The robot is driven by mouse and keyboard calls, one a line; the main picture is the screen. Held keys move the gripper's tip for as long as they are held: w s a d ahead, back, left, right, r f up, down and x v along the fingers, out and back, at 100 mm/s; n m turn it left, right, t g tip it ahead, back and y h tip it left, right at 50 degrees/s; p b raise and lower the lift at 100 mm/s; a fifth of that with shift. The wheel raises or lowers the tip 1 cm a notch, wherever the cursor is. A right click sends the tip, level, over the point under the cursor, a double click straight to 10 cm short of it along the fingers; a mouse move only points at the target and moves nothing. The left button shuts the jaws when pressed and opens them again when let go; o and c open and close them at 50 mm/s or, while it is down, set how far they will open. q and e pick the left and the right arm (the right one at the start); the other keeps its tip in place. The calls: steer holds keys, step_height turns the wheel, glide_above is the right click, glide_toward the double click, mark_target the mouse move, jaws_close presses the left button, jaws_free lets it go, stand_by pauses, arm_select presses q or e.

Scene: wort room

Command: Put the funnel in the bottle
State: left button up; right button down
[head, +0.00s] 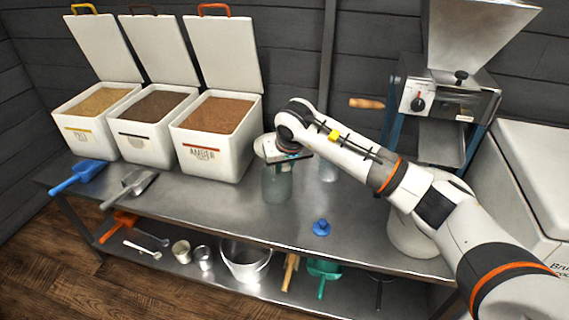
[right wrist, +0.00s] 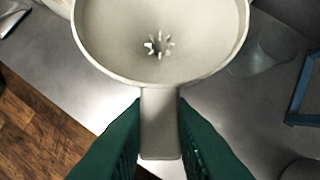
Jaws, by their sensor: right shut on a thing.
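A cream funnel (right wrist: 160,65) fills the top of the right wrist view, its wide mouth facing the camera. My right gripper (right wrist: 160,135) is shut on the funnel's flat handle between its dark green fingers. In the head view the right gripper (head: 291,154) is above the bench, with part of the pale funnel (head: 264,148) showing at its left. A clear greenish glass bottle (head: 276,185) stands upright right below them. The funnel's spout is hidden, so I cannot tell whether it is inside the bottle's neck. My left gripper is not in view.
Another clear glass vessel (head: 328,171) stands behind my right arm. A blue stopper (head: 321,228) lies on the bench (head: 225,208). Three open grain bins (head: 213,155), a blue scoop (head: 78,175) and a metal scoop (head: 130,186) are at left. A mill (head: 445,105) stands at right.

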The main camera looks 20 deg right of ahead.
stand_by(0.3)
steer(key=c, duration=1.2)
jaws_free()
